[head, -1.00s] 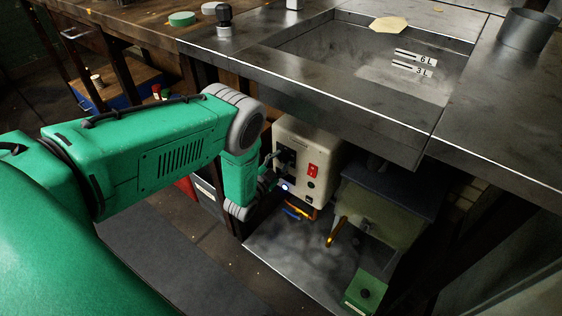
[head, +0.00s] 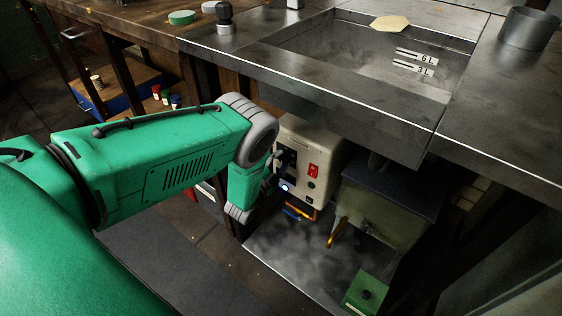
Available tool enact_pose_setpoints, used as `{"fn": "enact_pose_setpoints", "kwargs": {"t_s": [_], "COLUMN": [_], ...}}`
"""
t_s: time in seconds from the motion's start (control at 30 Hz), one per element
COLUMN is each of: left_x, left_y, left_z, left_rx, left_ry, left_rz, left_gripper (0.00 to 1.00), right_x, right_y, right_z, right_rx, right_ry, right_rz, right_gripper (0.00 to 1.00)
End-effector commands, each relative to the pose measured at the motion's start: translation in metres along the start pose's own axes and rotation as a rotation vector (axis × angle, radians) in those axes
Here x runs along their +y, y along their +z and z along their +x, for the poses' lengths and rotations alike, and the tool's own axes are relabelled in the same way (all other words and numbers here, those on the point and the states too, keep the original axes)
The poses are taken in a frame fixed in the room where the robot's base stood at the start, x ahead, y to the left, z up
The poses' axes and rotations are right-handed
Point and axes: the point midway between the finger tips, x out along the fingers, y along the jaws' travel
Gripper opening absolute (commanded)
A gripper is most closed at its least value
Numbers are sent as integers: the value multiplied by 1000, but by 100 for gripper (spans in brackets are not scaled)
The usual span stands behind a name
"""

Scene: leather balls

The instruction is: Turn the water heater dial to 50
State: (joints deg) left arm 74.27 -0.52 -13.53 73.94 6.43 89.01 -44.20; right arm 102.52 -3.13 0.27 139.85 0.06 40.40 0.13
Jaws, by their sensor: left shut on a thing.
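The water heater (head: 314,150) is a cream box under the sink counter, with a red switch (head: 313,171) on its front. My left arm comes in from the left, and my left gripper (head: 284,168) is at the left part of the heater's front face. It is shut on the dial, which is mostly hidden behind the dark fingers. The dial's markings and setting cannot be read from here. My right gripper is not in view.
The steel counter with a sunken sink (head: 350,65) overhangs the heater. A grey-green tank (head: 380,215) with a copper pipe (head: 338,232) stands to its right. A green box (head: 366,294) sits on the metal plate (head: 300,255) below.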

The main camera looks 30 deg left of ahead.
Motion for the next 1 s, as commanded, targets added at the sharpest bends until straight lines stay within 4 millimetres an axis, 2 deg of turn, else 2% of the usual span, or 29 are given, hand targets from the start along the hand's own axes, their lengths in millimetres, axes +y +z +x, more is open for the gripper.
{"fn": "enact_pose_setpoints", "kwargs": {"t_s": [0.2, 0.23, 0.27, 0.3, 0.67, 0.77, 1.0], "left_x": [5, 5, 5, 5, 2, 3, 4], "left_y": [1, 1, 1, 1, 0, 1, 1], "left_z": [-3, -3, -3, -3, -6, -17, -68], "left_rx": [-4, -4, -4, -4, -2, -3, -5], "left_ry": [11, 11, 11, 10, 6, 7, 10], "left_rz": [-1, -2, -2, -2, -2, -1, -2], "left_gripper": [1, 37, 48, 50, 50, 50, 50], "right_x": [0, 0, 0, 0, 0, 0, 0], "right_y": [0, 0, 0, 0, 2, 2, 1], "right_z": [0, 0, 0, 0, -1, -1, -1], "right_rx": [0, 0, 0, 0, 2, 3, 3], "right_ry": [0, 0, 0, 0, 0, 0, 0], "right_rz": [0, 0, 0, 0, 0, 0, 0], "right_gripper": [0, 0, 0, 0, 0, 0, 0]}}
